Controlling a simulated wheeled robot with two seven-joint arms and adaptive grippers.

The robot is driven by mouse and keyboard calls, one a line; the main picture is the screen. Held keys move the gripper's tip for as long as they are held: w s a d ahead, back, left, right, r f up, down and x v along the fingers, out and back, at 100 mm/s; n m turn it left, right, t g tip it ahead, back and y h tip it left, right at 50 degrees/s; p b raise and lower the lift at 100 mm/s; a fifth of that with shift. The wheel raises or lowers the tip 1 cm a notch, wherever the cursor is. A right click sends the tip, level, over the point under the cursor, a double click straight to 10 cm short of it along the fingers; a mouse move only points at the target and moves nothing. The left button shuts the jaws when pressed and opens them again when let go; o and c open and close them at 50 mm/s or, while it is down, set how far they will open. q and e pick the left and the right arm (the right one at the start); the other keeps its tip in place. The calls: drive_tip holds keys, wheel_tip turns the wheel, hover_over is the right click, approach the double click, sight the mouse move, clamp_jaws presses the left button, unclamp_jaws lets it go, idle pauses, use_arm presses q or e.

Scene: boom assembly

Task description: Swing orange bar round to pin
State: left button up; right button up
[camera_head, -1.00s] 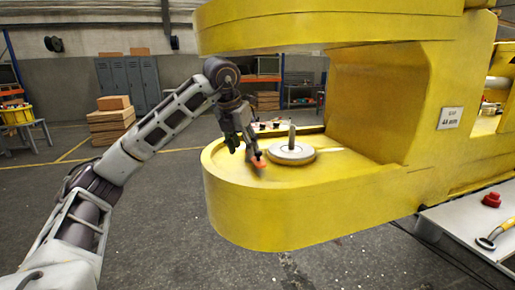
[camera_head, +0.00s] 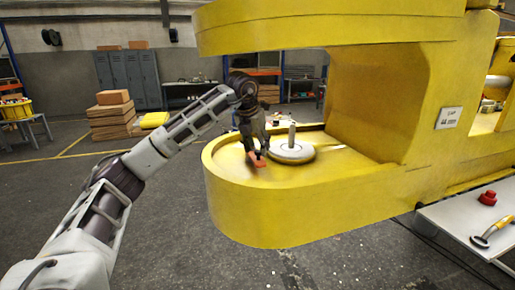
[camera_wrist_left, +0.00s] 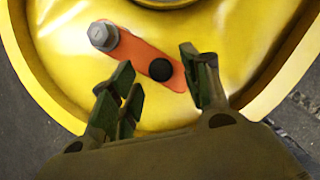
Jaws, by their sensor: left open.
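The orange bar (camera_wrist_left: 142,56) lies flat on the yellow boom's lower plate (camera_wrist_left: 230,50), slanting in the left wrist view. A grey hex bolt (camera_wrist_left: 103,35) is at one end and a dark round spot (camera_wrist_left: 160,69) is near the other. In the head view the bar (camera_head: 257,160) is partly hidden by my gripper. A grey pin (camera_head: 291,135) stands upright on a round disc (camera_head: 291,152) beside it. My left gripper (camera_head: 254,152) is open over the bar; in the left wrist view its fingers (camera_wrist_left: 165,88) are spread either side of the bar's dark-spot end. Contact cannot be told.
The boom's thick upper plate (camera_head: 330,28) overhangs the lower plate and limits height. A yellow wall closes the slot at right. A grey table (camera_head: 490,215) at lower right holds a red button (camera_head: 488,197) and a yellow-handled tool (camera_head: 494,232).

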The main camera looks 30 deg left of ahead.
use_arm(q)
drive_tip(key=shift+x, duration=0.85)
drive_tip(key=shift+c, duration=0.4)
clamp_jaws()
